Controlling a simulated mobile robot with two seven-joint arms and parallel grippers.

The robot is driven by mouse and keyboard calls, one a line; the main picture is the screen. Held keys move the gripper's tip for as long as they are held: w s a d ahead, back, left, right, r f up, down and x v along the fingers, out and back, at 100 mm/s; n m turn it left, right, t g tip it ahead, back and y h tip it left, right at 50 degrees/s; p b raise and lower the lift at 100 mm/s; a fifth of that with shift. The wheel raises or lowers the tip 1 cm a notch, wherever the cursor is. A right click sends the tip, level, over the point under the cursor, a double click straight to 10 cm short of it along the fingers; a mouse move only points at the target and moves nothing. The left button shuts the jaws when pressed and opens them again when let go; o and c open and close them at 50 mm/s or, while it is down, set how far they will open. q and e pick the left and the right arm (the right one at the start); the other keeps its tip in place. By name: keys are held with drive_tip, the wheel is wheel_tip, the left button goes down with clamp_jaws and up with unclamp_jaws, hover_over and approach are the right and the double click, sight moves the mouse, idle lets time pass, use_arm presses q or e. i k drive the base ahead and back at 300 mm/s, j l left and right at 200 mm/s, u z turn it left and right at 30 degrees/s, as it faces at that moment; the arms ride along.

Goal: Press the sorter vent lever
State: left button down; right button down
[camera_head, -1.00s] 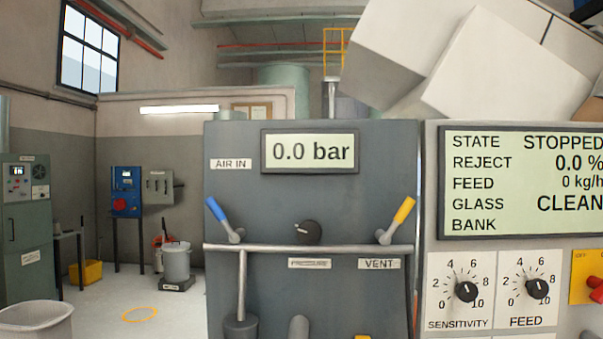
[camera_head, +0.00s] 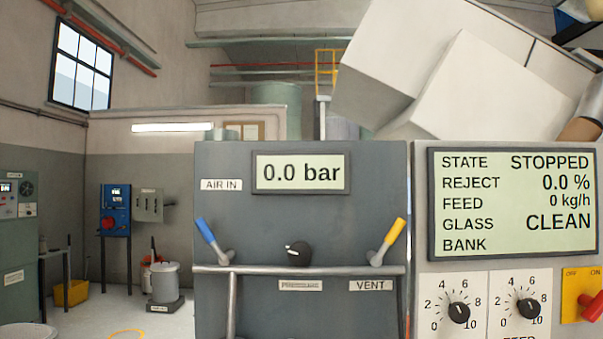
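The vent lever (camera_head: 389,241) has a yellow grip and sits at the right of the grey panel (camera_head: 225,300), above the label VENT (camera_head: 370,286). It tilts up and to the right. A blue lever (camera_head: 210,241) sits at the left of the same panel, below the label AIR IN, and tilts up and to the left. The pressure display (camera_head: 301,172) reads 0.0 bar. A black knob (camera_head: 297,254) is between the levers. Neither of my grippers is in view.
A horizontal rail (camera_head: 300,269) crosses the panel just below the levers. The sorter panel at right has a screen (camera_head: 512,203) reading STOPPED, two dials (camera_head: 459,312) and a red-and-yellow switch (camera_head: 590,305). Open floor (camera_head: 120,308) lies to the left.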

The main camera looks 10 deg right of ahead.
sight(374, 259)
drive_tip(key=k+l, duration=0.1)
drive_tip(key=l, duration=0.4)
drive_tip(key=k+l, duration=0.1)
drive_tip(key=l, duration=0.45)
drive_tip(key=l+u, duration=0.1)
drive_tip(key=l, duration=0.4)
drive_tip(key=k, duration=0.05)
